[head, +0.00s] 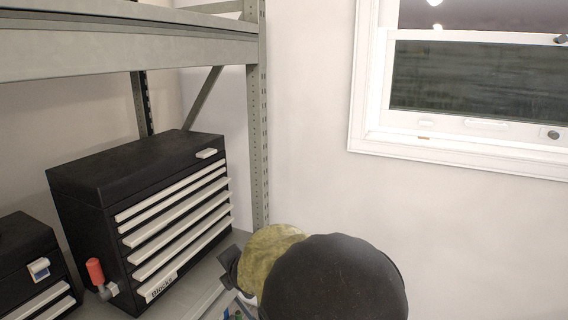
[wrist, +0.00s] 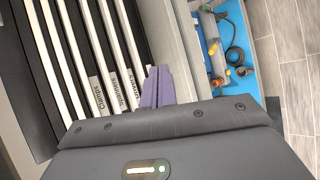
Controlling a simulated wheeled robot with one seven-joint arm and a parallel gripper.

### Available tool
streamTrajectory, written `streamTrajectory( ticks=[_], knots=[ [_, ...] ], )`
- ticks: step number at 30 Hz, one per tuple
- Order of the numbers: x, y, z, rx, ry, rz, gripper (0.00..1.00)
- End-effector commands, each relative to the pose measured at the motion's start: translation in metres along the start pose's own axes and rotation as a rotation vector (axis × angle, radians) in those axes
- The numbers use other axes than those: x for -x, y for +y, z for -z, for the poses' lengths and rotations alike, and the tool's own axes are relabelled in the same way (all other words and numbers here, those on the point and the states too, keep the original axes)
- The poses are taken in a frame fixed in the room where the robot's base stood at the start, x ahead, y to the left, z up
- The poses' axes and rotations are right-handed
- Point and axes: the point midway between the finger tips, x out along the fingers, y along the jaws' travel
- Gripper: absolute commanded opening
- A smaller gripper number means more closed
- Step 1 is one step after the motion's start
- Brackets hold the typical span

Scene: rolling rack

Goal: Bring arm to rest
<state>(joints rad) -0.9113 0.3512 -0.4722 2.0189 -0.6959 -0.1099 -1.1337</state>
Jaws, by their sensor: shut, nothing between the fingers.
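My gripper (wrist: 158,86) shows in the wrist view as two purple fingers held together, with nothing between them. It is in front of a black drawer chest with white drawer pulls, close to its labelled edge. In the head view the black chest (head: 120,170) stands on the rack shelf, and its drawers look shut. The lowest drawer carries a label that reads "Blocks". My arm covers the bottom middle of the head view and hides part of the shelf edge; the fingers cannot be made out there.
A rack upright (head: 257,140) stands right of the chest. A red-handled tool (head: 96,272) is at the chest's front left, beside a smaller black case (head: 28,262). A blue tray (wrist: 240,20) with tools lies lower down. A window (head: 470,90) is at right; the wall below is bare.

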Motion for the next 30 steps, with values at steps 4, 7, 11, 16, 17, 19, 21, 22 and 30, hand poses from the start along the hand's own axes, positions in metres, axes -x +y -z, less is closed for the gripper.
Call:
streamTrajectory(
  ticks=[4,7,11,16,17,19,21,22,30],
  knots=[
    [0.02,-0.063,-0.046,-0.414,-0.08,0.123,0.0],
    [0.037,-0.104,-0.065,-0.684,-0.14,0.197,0.0],
    [0.064,-0.155,-0.08,-1.028,-0.229,0.282,0.0],
    [0.104,-0.215,-0.082,-1.466,-0.365,0.379,0.0],
    [0.111,-0.225,-0.081,-1.542,-0.391,0.394,0.0],
    [0.128,-0.246,-0.075,-1.716,-0.457,0.429,0.0],
    [0.145,-0.266,-0.068,-1.886,-0.526,0.459,0.0],
    [0.152,-0.274,-0.065,-1.953,-0.555,0.47,0.0],
    [0.181,-0.303,-0.045,-2.248,-0.695,0.52,0.0]
  ],
)
